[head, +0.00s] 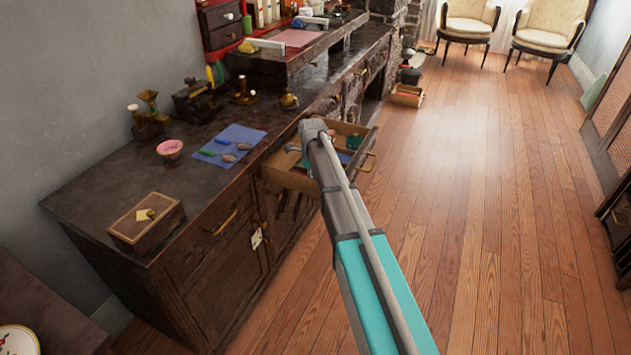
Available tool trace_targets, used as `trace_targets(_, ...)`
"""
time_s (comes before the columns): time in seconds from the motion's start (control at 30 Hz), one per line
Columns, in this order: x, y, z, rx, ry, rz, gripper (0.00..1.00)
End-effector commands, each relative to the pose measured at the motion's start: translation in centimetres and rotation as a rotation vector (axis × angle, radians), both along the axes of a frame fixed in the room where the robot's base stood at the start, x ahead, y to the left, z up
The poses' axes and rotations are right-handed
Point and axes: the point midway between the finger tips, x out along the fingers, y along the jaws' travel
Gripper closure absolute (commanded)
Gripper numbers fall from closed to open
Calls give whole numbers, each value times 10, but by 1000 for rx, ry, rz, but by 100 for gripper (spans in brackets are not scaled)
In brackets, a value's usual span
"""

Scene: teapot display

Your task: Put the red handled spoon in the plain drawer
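A wooden drawer (287,178) is pulled out of the dark cabinet, with several small items inside too small to name. My arm crosses in front of it and hides its middle. My gripper cannot be made out; the arm's far end is over or behind the open drawer. I cannot make out a red handled spoon. A shut drawer with a brass handle (224,222) is in the cabinet front to the left. I cannot tell which drawer is the plain one.
On the cabinet top (100,190) are a wooden box (146,222), a pink bowl (170,150), a blue mat (214,152) with small items, and brass pieces. A tag (257,238) hangs on the cabinet front. The wood floor (490,200) to the right is clear.

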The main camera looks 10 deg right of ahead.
Motion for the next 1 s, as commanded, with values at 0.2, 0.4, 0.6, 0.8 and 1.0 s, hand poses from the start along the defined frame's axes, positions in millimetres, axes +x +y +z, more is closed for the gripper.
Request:
trace_targets(0.2, 0, 0, 0, 0, 0, 0, 100)
trace_targets(0.4, 0, 0, -3, 0, 0, 0, 100)
trace_targets(0.6, 0, 0, -2, 0, 0, 0, 47)
trace_targets(0.8, 0, 1, -2, 0, 0, 1, 43)
trace_targets(1.0, 0, 1, -2, 0, 0, 1, 43)
